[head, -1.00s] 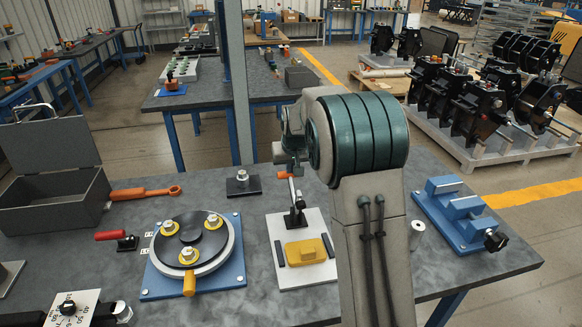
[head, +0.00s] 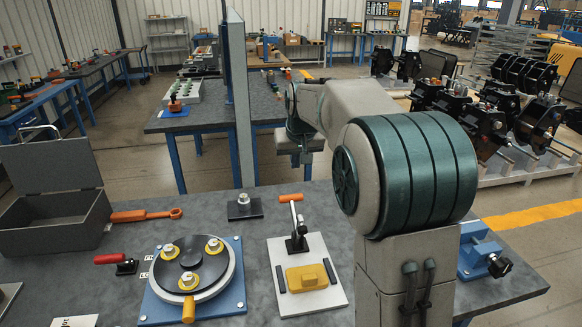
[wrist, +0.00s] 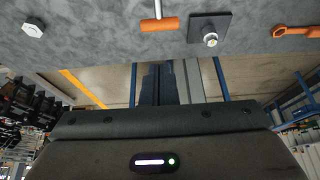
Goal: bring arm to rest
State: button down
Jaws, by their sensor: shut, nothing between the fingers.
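My arm rises at the right of the head view, its green-banded elbow large in the foreground. My gripper (head: 303,158) hangs beyond the elbow, above the far edge of the grey table (head: 225,187), apart from everything on it. In the wrist view my gripper (wrist: 160,88) shows its dark fingers together and empty. The toggle clamp with the orange T-handle (head: 290,197) stands on a white plate below it; the handle also shows in the wrist view (wrist: 160,24). The black block with a bolt (head: 244,208) sits at the table's far side.
A round black fixture (head: 190,262) sits on a blue plate at front left. A grey open box (head: 50,215), an orange wrench (head: 146,215) and a red-handled clamp (head: 117,261) lie left. A blue vise (head: 478,252) is partly hidden by my arm. A grey post (head: 240,110) rises behind the table.

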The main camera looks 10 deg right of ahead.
jog(key=s+f+g, duration=0.1)
jog(key=s+f, duration=0.3)
jog(key=s, duration=1.3)
jog(key=s+f+g, duration=0.1)
jog(key=s+f, duration=0.3)
jog(key=s, duration=1.3)
jog(key=shift+a, duration=0.15)
